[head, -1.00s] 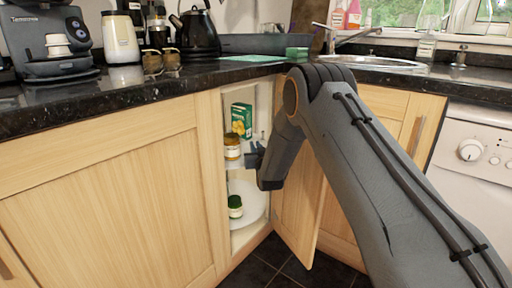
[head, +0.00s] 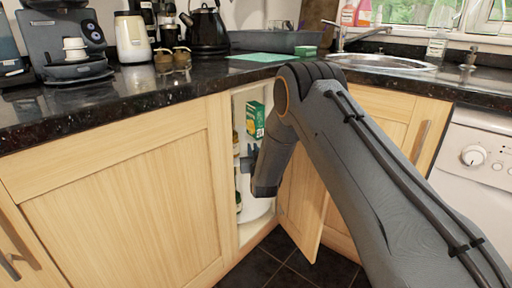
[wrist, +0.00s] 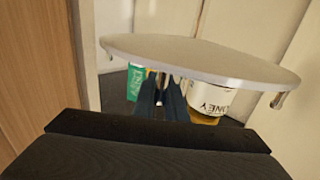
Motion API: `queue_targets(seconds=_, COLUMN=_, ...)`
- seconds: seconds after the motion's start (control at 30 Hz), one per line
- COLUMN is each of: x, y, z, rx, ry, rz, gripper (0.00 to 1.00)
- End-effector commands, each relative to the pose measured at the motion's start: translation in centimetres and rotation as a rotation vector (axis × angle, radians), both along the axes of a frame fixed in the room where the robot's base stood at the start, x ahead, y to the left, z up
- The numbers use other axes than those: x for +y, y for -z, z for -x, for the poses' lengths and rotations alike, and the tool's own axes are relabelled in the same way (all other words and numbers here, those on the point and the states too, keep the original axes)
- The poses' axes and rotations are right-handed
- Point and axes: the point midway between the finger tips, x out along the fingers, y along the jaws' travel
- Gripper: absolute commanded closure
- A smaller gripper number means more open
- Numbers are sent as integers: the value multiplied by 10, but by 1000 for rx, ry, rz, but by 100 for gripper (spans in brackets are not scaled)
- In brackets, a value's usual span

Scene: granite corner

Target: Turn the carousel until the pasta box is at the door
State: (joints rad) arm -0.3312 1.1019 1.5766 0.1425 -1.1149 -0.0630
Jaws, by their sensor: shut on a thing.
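The pasta box (head: 255,120), green with a yellow picture, stands on the upper shelf inside the open corner cupboard. Its green side also shows in the wrist view (wrist: 135,82), left of my fingers. The honey jar (wrist: 212,100) is right of my fingers there; in the head view it is mostly hidden behind the cupboard's left edge. The carousel (wrist: 205,58) shows as a pale round shelf with small pegs at its rim. My gripper (wrist: 160,92) is at this rim, between box and jar, shut on the carousel.
The cupboard door (head: 302,205) stands open at the right, close beside my arm. A lower white shelf (head: 258,208) holds a partly hidden green-lidded jar (head: 239,202). The dark worktop (head: 130,95) overhangs the cupboard.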

Motion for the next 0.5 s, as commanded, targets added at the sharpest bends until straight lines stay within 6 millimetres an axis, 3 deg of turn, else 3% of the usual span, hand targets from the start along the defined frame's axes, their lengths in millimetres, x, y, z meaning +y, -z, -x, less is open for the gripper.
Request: queue_targets(seconds=0.5, x=5, y=7, z=9, rx=12, ry=4, rz=3, gripper=100)
